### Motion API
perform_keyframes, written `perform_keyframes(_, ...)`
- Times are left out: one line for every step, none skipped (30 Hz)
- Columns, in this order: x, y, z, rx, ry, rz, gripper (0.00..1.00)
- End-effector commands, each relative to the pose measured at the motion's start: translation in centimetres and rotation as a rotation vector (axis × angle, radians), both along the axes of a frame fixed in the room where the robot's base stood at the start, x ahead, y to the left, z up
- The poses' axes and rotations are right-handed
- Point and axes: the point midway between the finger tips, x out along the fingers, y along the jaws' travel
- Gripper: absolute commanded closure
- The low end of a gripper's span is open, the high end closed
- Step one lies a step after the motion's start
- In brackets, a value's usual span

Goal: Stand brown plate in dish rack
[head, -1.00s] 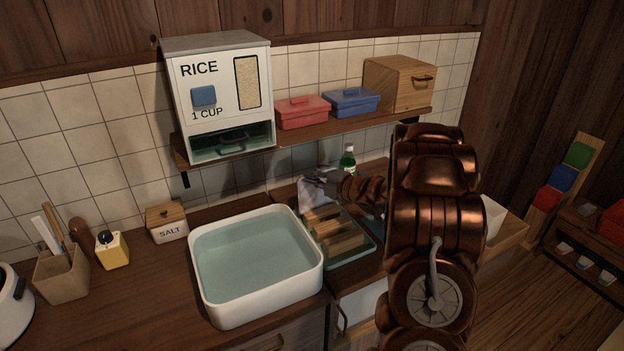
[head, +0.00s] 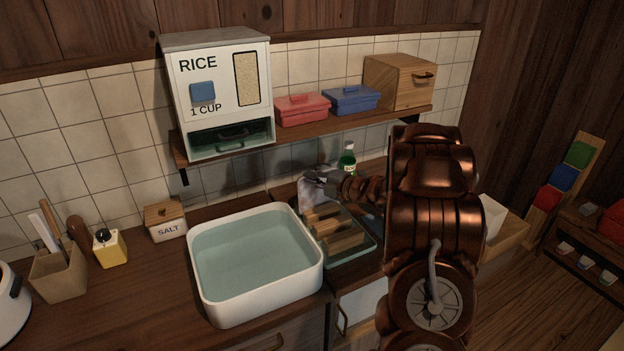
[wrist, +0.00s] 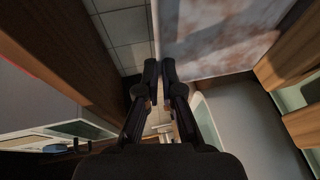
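The brown plate (head: 311,190) appears as a flat, straight-edged thing, mottled pale grey and brown. In the wrist view the plate (wrist: 212,35) fills the upper middle. My gripper (wrist: 159,66) has its fingertips close together at the plate's left edge and looks shut on it. In the head view my gripper (head: 336,183) is at the plate's right side, partly hidden by its dark links. The dish rack (head: 362,254), a teal tray with wooden slats, lies just below and in front of the plate. Whether the plate touches it I cannot tell.
A white basin of water (head: 258,315) stands left of the rack. A green bottle (head: 348,160) is behind my arm. Above is a shelf (head: 300,130) with a rice dispenser (head: 220,80), red and blue boxes and a wooden box. Free counter lies left of the basin.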

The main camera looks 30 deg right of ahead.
Motion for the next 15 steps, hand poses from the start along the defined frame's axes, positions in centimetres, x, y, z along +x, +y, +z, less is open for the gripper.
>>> perform_keyframes(0.01,-0.02,-0.15,-0.001,-0.001,0.0,1.0)
perform_keyframes(0.0,-0.02,-0.21,-0.001,-0.001,0.0,1.0)
perform_keyframes(0.0,-0.02,-0.27,-0.001,-0.001,0.0,1.0)
perform_keyframes(0.0,-0.02,-0.32,-0.001,-0.001,0.0,1.0)
perform_keyframes(0.0,-0.02,-0.36,-0.001,-0.001,0.0,1.0)
perform_keyframes(0.0,-0.01,-0.43,0.0,-0.001,0.0,1.0)
perform_keyframes(0.0,-0.01,-0.47,-0.001,-0.001,0.0,1.0)
perform_keyframes(0.0,-0.01,-0.52,-0.001,-0.001,0.0,1.0)
perform_keyframes(0.0,0.0,-0.57,-0.001,-0.001,0.0,1.0)
perform_keyframes(0.0,0.0,-0.59,-0.001,-0.001,0.0,1.0)
perform_keyframes(0.0,0.0,-0.6,-0.001,-0.001,0.0,1.0)
perform_keyframes(0.0,0.0,-0.59,-0.001,-0.001,0.0,1.0)
perform_keyframes(0.0,0.01,-0.58,-0.001,-0.001,0.0,1.0)
perform_keyframes(0.01,0.01,-0.57,-0.001,-0.001,0.0,1.0)
perform_keyframes(0.01,0.01,-0.56,-0.001,-0.001,0.0,1.0)
